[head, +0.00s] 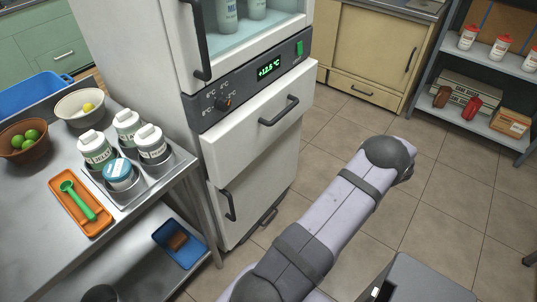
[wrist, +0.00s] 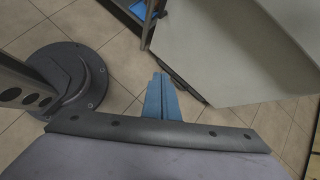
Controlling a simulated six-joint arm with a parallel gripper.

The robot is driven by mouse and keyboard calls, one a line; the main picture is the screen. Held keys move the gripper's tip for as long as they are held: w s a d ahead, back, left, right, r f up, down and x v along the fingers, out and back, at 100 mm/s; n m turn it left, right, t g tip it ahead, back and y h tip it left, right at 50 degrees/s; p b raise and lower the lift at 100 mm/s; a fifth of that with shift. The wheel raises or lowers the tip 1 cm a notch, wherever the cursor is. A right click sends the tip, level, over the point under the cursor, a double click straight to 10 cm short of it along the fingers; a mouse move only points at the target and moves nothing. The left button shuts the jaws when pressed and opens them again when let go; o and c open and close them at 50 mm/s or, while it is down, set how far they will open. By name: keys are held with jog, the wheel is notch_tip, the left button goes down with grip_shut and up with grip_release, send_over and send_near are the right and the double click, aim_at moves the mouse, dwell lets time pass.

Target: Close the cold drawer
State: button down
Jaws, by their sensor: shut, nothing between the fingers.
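The cold drawer (head: 262,118) is the white front with a dark bar handle (head: 279,110) in the middle of the white cold cabinet (head: 130,45). It sits below the control panel, and its front stands out from the cabinet, so it looks partly open. The drawer's inside is hidden. My gripper (wrist: 160,78) shows in the wrist view as two blue fingers held together, with nothing between them. They point toward the floor near the lower edge of a pale panel (wrist: 235,50). I cannot tell which cabinet part that panel is. I cannot make out the gripper in the head view.
A steel table (head: 35,215) with bottles, bowls and an orange tray (head: 82,207) stands left of the cabinet. A blue bin (head: 180,243) is on its lower shelf. A shelf unit (head: 480,125) stands at right. Tiled floor (head: 440,200) is open in front.

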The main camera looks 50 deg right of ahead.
jog(key=w+a+m+t, duration=0.2)
jog(key=w+t, duration=0.1)
jog(key=m+t+h, duration=0.3)
jog(key=m+t, duration=0.2)
jog(key=t, duration=0.2)
send_near(260, 134)
jog(key=w+p, duration=0.1)
jog(key=w, duration=0.2)
jog(key=w+p, duration=0.1)
jog(key=w, duration=0.2)
jog(key=shift+w+a+f, duration=0.1)
jog(key=shift+a+f, duration=0.1)
jog(key=shift+w, duration=0.1)
jog(key=w+b, duration=0.1)
jog(key=w, duration=0.3)
jog(key=shift+w, duration=0.35)
jog(key=shift+w+r, duration=0.1)
jog(key=shift+r, duration=0.1)
